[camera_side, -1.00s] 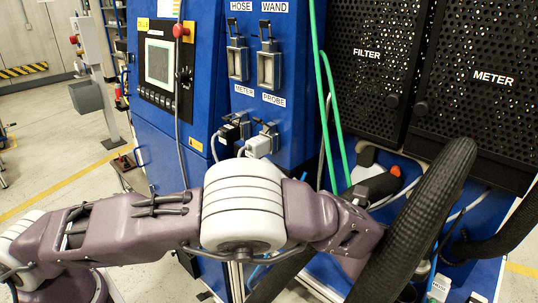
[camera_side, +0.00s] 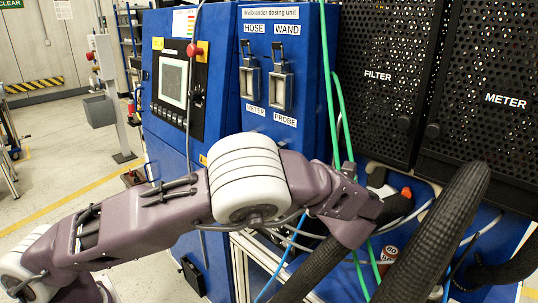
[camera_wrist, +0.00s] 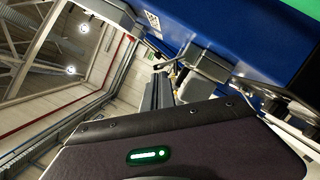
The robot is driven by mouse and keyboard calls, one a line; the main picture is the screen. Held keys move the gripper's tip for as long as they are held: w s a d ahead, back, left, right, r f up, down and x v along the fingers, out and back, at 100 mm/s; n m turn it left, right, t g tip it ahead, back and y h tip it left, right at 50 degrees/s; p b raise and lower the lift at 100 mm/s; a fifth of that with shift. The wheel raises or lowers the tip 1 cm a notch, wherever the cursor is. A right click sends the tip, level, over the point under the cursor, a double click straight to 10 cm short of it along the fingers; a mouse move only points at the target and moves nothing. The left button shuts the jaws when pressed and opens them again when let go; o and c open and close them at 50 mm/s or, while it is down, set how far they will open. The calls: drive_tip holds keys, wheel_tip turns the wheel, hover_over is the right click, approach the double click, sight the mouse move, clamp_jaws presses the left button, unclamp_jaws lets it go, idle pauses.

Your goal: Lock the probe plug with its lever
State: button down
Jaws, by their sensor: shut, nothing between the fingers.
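The grey probe plug (camera_wrist: 205,68) sits against the blue panel in the wrist view, with a thin lever-like part (camera_wrist: 172,66) beside it. The slim dark fingers of my gripper (camera_wrist: 160,92) are shut and empty, close to the plug's left side. I cannot tell whether they touch the lever, or whether the lever is fully closed. In the side view the PROBE label (camera_side: 285,118) shows, but the white joint of my arm hides the plugs below it. My gripper is hidden there too.
The blue cabinet (camera_side: 318,70) has two upper sockets, HOSE (camera_side: 250,80) and WAND (camera_side: 281,80). Green hoses (camera_side: 337,100) hang right of them. A thick black hose (camera_side: 440,225) crosses in front at the right. A dark fitting (camera_wrist: 285,105) lies right of the plug.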

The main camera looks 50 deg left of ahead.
drive_tip(key=shift+r+m, duration=0.3)
drive_tip(key=shift+m, duration=0.5)
drive_tip(key=r+m, duration=0.1)
drive_tip(key=w+r+m, duration=0.1)
drive_tip(key=m, duration=0.1)
drive_tip(key=shift+w+h, duration=0.2)
drive_tip(key=shift+h, duration=0.2)
drive_tip(key=s+d, duration=0.6)
drive_tip(key=d, duration=0.3)
drive_tip(key=shift+s+d+f, duration=0.2)
drive_tip(key=shift+d+f, duration=0.15)
drive_tip(key=shift+d, duration=0.05)
